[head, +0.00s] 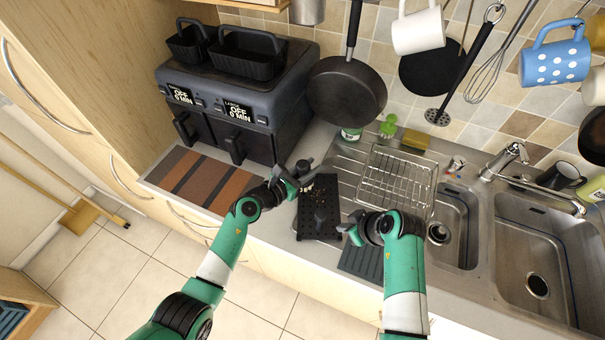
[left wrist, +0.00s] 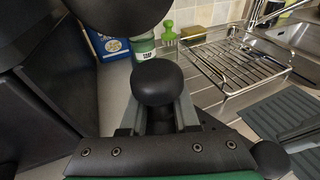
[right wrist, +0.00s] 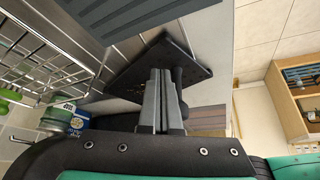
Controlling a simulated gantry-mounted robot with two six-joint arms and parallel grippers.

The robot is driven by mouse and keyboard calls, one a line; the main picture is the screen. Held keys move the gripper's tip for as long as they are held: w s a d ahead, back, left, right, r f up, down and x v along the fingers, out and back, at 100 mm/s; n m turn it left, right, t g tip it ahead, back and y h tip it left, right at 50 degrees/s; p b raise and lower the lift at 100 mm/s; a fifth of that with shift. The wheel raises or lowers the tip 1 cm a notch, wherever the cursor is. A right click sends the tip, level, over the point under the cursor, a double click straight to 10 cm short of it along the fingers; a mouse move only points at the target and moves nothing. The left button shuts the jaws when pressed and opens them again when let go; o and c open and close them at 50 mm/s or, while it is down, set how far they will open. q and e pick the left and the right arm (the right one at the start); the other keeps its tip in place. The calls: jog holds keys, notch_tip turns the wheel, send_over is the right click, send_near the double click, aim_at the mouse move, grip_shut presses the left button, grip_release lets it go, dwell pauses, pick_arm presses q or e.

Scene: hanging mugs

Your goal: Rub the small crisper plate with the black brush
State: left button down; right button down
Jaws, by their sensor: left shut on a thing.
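The small crisper plate (head: 320,188) is a black perforated plate with a short upright handle. It lies on the counter's front edge, left of the wire rack. My left gripper (head: 301,181) is shut on the black brush (head: 304,167) at the plate's far left corner. The brush's rounded black knob (left wrist: 157,80) stands between the fingers in the left wrist view. Pale bristles show beside the gripper; whether they touch the plate is unclear. My right gripper (head: 348,230) is beside the plate's near right side. Its fingers look close together near the plate (right wrist: 160,70) in the right wrist view.
A wire rack (head: 397,178) and double sink (head: 530,265) are to the right. A dark ribbed mat (head: 362,262) lies below my right gripper. The air fryer (head: 235,105) and striped mat (head: 205,180) are left. Pans and mugs hang above.

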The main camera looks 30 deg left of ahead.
pick_arm(q)
jog(key=shift+f, duration=3)
jog(key=shift+w+d+f, duration=0.1)
jog(key=shift+w+d, duration=0.25)
jog(key=shift+d, duration=0.4)
jog(key=shift+w+d, duration=0.35)
jog(key=shift+d, duration=0.35)
jog(key=shift+f, duration=0.15)
jog(key=shift+s+a+f, duration=0.15)
jog(key=shift+s+a, duration=0.6)
jog(key=shift+a, duration=0.75)
jog(key=shift+s+a+f, duration=0.15)
jog(key=shift+s+a, duration=0.55)
jog(key=shift+a, duration=0.85)
jog(key=shift+s+a+f, duration=0.15)
jog(key=shift+s+a, duration=0.6)
jog(key=shift+a, duration=0.75)
